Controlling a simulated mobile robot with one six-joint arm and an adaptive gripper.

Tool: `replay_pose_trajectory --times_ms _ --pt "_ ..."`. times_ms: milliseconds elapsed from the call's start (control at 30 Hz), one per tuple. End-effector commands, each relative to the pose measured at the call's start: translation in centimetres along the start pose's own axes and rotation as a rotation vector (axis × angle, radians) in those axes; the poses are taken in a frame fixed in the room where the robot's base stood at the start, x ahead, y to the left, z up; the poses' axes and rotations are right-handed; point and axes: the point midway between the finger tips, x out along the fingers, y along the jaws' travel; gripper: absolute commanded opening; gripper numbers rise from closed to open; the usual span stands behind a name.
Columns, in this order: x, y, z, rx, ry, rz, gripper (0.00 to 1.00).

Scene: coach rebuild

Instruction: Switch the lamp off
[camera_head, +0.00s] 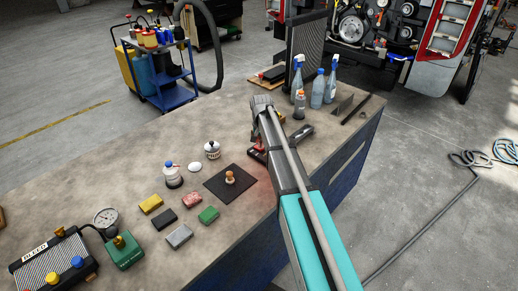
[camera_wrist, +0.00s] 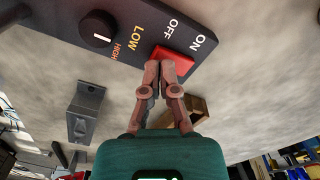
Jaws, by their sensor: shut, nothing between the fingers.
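The wrist view shows a black control box with a round knob (camera_wrist: 97,30) marked LOW and HIGH. Beside the knob is a red rocker switch (camera_wrist: 178,63) marked OFF and ON. My gripper (camera_wrist: 166,66) is shut and empty, its fingertips at the rocker's near edge, towards the OFF end. I cannot tell whether they touch it. In the head view the dark box (camera_head: 256,153) lies partly behind my arm, which hides most of my gripper. A faint red glow falls on the bench near it. I cannot make out the lamp itself.
The bench (camera_head: 130,165) holds a black mat (camera_head: 215,187) with a small stamp-like piece (camera_head: 230,178), several coloured blocks, a white bottle (camera_head: 172,175), and a gauge (camera_head: 106,218). Spray bottles (camera_head: 317,90) stand behind my arm. A blue trolley (camera_head: 170,95) is beyond the bench.

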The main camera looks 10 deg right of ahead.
Motion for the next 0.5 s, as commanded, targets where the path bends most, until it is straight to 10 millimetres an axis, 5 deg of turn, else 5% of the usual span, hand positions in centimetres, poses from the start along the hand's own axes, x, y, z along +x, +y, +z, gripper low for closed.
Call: replay_pose_trajectory --times_ms 500 --pt "0.61 0.02 0.0 0.0 0.0 0.0 0.0"
